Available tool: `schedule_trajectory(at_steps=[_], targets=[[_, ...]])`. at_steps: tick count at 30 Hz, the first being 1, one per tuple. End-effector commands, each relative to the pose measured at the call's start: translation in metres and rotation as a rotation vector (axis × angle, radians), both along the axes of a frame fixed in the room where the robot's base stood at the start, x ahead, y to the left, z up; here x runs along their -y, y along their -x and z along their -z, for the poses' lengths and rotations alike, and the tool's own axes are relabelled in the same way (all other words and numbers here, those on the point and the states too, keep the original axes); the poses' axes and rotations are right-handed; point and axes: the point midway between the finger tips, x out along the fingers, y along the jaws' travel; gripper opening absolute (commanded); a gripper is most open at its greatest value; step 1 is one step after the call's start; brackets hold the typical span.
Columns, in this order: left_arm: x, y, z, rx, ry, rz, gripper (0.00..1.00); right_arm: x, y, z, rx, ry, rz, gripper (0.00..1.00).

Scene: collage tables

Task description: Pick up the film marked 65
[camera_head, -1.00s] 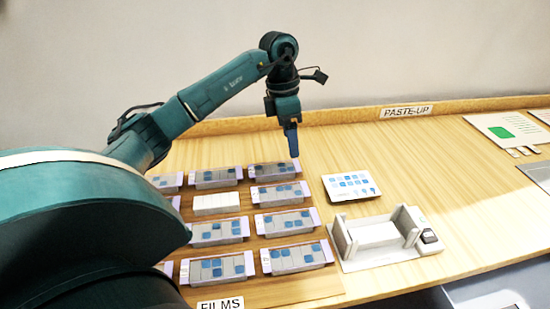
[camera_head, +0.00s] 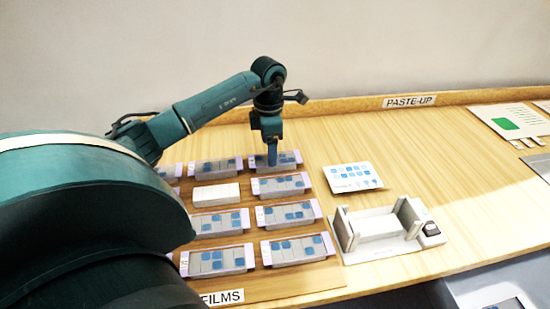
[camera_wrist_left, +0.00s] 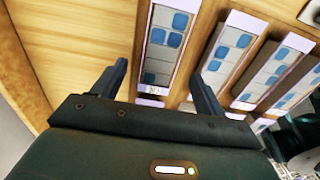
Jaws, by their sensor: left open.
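My left gripper (camera_head: 272,162) is open and points down at the far right film (camera_head: 290,158) in the rows of films. In the left wrist view its two fingers (camera_wrist_left: 160,72) stand apart, and a film (camera_wrist_left: 164,45) with blue squares and lilac ends lies between and beyond them. Nothing is held. A small dark mark shows on that film's near end, too small to read surely. Several similar films fill the rows, such as the one just nearer (camera_head: 279,186). No number can be read in the head view. My right gripper is not in view.
A plain white block (camera_head: 217,195) sits among the films. To the right are a white card with blue squares (camera_head: 352,177) and a grey holder with upright walls (camera_head: 345,240). A raised wooden edge (camera_head: 335,108) runs along the back. The table's right middle is clear.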

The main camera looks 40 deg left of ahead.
Motion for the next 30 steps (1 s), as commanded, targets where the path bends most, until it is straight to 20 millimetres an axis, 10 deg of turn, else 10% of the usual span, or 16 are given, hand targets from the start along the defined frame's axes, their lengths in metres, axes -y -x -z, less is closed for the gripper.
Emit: schedule_trajectory(at_steps=[12,30], targets=[[0.000,0.000,0.021,0.001,0.000,0.001,0.73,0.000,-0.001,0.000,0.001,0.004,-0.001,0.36],[0.000,0.000,0.020,0.001,0.000,0.001,0.25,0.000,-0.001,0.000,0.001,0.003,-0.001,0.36]])
